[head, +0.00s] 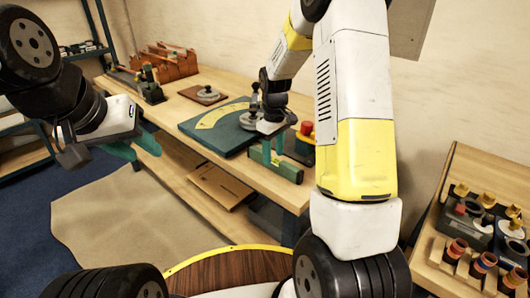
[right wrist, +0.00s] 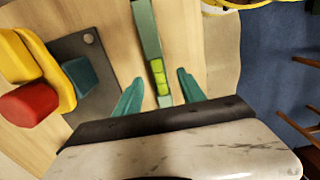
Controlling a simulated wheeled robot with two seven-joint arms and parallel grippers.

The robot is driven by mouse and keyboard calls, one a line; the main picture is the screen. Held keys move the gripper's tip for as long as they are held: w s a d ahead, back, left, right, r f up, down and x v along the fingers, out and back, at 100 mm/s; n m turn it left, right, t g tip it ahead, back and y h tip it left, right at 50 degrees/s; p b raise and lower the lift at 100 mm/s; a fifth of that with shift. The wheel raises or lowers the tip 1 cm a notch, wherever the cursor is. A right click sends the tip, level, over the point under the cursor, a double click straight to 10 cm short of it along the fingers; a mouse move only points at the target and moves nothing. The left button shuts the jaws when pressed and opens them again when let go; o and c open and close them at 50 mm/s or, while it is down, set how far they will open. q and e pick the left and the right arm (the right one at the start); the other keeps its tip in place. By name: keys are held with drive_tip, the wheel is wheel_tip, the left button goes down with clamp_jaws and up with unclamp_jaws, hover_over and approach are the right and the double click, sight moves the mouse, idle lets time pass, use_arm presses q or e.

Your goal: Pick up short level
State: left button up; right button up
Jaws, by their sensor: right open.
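The short level is a green bar lying on the wooden bench near its front edge, in the head view (head: 290,169). In the right wrist view the level (right wrist: 147,32) runs up the picture, with bright yellow-green vials near its lower end. My right gripper (head: 269,152) is over the level, open, with one teal finger on each side of it. In the right wrist view the fingers of my right gripper (right wrist: 160,78) stand apart from the bar, with gaps on both sides. My left gripper (head: 136,149) hangs in the air left of the bench, fingers apart and empty.
A green board with a yellow arc (head: 215,122) lies left of the level. A grey plate (right wrist: 95,52) with red and yellow parts sits close beside it. An orange-brown toolbox (head: 168,62) is at the far end. A side table (head: 435,250) holds several fittings.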

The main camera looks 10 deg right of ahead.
drive_tip(key=shift+f, duration=1.45)
clamp_jaws()
drive_tip(key=shift+r, duration=0.2)
